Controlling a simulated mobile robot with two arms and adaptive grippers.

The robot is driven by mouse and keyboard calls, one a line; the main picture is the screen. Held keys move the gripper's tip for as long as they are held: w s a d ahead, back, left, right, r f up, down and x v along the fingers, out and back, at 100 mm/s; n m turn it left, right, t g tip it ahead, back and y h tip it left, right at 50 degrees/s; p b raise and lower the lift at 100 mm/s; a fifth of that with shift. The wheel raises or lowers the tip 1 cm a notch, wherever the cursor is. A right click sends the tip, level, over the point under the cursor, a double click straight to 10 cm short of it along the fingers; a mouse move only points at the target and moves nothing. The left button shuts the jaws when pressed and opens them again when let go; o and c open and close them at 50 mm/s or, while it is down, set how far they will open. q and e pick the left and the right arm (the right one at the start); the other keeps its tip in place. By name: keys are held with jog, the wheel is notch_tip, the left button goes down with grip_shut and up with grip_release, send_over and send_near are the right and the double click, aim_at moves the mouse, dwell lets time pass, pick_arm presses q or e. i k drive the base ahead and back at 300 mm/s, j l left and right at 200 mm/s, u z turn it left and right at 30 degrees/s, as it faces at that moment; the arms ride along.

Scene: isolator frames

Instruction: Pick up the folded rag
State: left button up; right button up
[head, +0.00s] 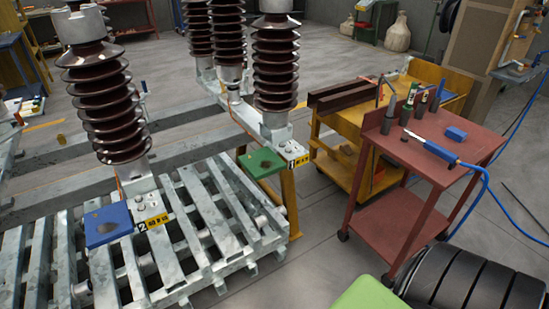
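A small blue folded-looking piece (455,134) lies on the top of the red cart (440,170) at the right; it looks like the folded rag, but it is too small to be sure. It lies near the cart's back right part, beside a blue-handled tool (440,152) with a blue hose. Neither of my grippers shows in the head view.
Brown insulators (103,105) rise above a grey slatted frame (185,220) with a blue plate (107,224) and a green plate (260,163). Black ribbed rolls (470,280) stand front right.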

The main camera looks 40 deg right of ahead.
aim_at(453, 133)
jog(key=z, duration=2.55)
